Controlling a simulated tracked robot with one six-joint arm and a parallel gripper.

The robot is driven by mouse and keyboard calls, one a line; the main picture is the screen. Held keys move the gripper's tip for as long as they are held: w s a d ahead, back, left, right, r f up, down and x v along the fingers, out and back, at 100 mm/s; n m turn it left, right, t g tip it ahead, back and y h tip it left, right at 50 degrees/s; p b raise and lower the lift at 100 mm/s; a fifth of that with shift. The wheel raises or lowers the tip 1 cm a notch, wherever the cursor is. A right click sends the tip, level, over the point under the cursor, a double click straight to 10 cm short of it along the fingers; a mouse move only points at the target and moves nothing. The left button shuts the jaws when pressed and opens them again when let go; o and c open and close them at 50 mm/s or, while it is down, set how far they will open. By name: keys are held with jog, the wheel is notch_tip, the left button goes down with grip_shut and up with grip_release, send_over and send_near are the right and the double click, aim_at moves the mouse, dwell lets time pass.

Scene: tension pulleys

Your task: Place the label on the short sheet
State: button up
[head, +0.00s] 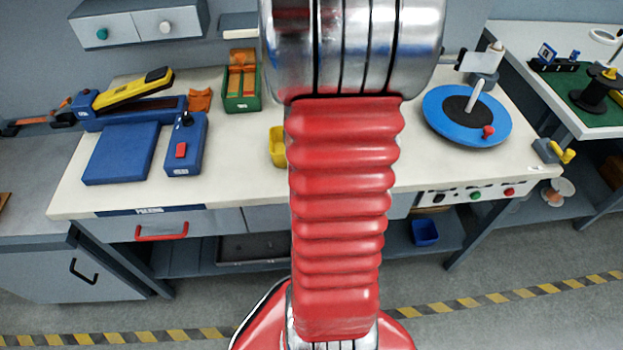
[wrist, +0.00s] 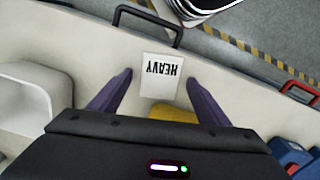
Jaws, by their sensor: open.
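A white label (wrist: 161,76) printed HEAVY shows in the wrist view, its word upside down there. It is over the pale bench top, near the front edge; I cannot tell whether it touches the surface. My gripper (wrist: 159,77) is open, with one dark finger on each side of the label and visible gaps between them. The gripper is not visible in the head view, where my red arm hides the middle of the bench and the label. I cannot pick out a short sheet in either view.
A yellow bin (head: 278,147) stands beside my arm; a yellow thing (wrist: 174,115) shows below the label in the wrist view. A blue turntable (head: 467,116) is at right. A blue pad (head: 122,153) and control box (head: 186,145) are at left. A black handle (wrist: 148,22) is by the front edge.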

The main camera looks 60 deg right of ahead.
jog(key=shift+c, duration=0.2)
jog(key=c, duration=1.2)
jog(key=shift+s+r, duration=0.35)
jog(key=shift+r, duration=0.05)
notch_tip(320, 180, up, 6)
jog(key=r, duration=0.1)
jog(key=s+a, duration=0.1)
jog(key=s, duration=0.5)
jog(key=s+a, duration=0.1)
jog(key=s, duration=0.5)
jog(key=s+a, duration=0.1)
jog(key=s, duration=0.6)
jog(key=shift+a+f, duration=0.15)
jog(key=shift+f, duration=0.25)
